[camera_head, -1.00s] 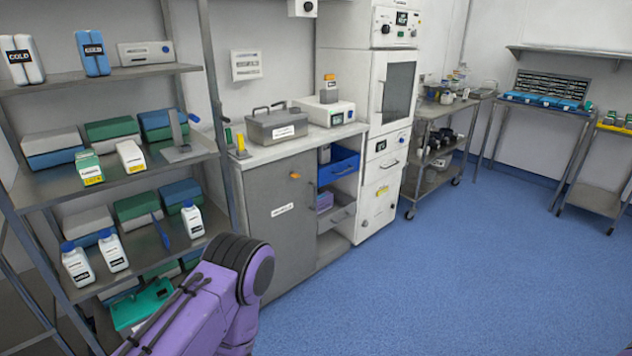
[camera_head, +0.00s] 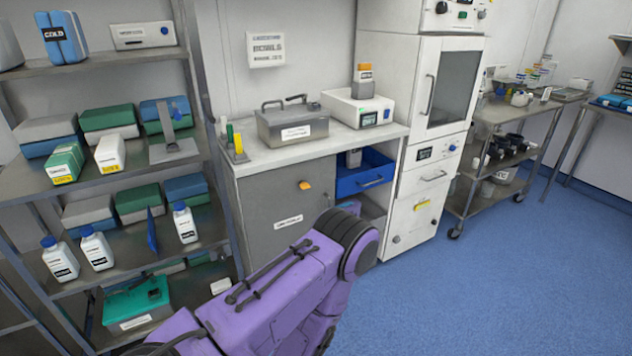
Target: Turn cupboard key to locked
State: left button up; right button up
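The grey cupboard (camera_head: 270,215) stands under the white counter, with its door shut. A small orange key (camera_head: 304,185) sits near the top right of the door and looks tilted; I cannot tell its exact lock position. A white label (camera_head: 288,222) is lower on the door. A purple link of my own arm reaches in from the bottom and covers the lower right of the cupboard. Neither of my grippers shows in the view.
A steel shelf unit (camera_head: 75,180) with boxes and bottles stands close on the left. A steel trolley (camera_head: 520,118) stands further right. Blue floor (camera_head: 480,300) is clear at the lower right.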

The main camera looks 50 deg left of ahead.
aim_at(303, 184)
jog(key=u, duration=0.6)
jog(key=i, duration=1)
jog(key=u, duration=0.75)
